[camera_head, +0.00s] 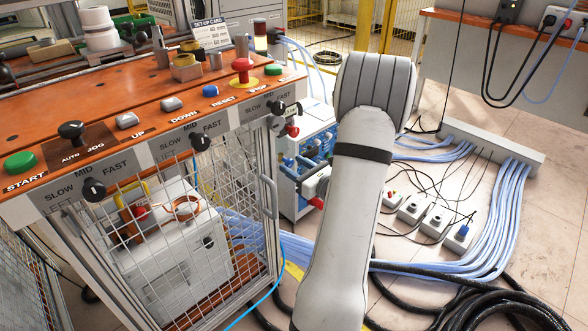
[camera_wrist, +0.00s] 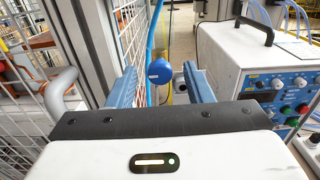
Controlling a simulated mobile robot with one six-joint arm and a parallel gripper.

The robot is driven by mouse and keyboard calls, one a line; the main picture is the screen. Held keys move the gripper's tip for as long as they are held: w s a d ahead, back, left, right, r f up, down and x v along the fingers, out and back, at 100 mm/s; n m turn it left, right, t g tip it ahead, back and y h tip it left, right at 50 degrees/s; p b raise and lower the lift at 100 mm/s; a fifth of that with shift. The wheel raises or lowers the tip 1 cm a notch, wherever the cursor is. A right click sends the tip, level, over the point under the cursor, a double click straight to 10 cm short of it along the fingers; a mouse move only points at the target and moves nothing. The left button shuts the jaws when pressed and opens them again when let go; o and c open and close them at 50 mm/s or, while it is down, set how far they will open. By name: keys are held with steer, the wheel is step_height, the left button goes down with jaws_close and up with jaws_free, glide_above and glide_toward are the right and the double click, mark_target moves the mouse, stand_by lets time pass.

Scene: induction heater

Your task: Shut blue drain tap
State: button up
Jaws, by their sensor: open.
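The blue drain tap (camera_wrist: 159,71) shows in the wrist view as a rounded blue handle with a small pale label. It appears between the two blue fingers of my gripper (camera_wrist: 160,76), beyond them. The fingers are spread, with a visible gap on each side of the handle, and hold nothing. I see no contact, though the exact distance is unclear. The pipe or valve body behind the handle is mostly hidden. In the head view my arm covers much of this area, and I cannot pick out the tap there.
A mesh cage (camera_wrist: 130,30) and a curved grey handle (camera_wrist: 62,90) stand left of the fingers. A white control box (camera_wrist: 245,60) is close on the right. The orange control desk (camera_head: 130,90) is at left. Blue cables (camera_head: 500,220) cover the floor at right.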

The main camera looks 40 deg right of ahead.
steer(key=c, duration=1)
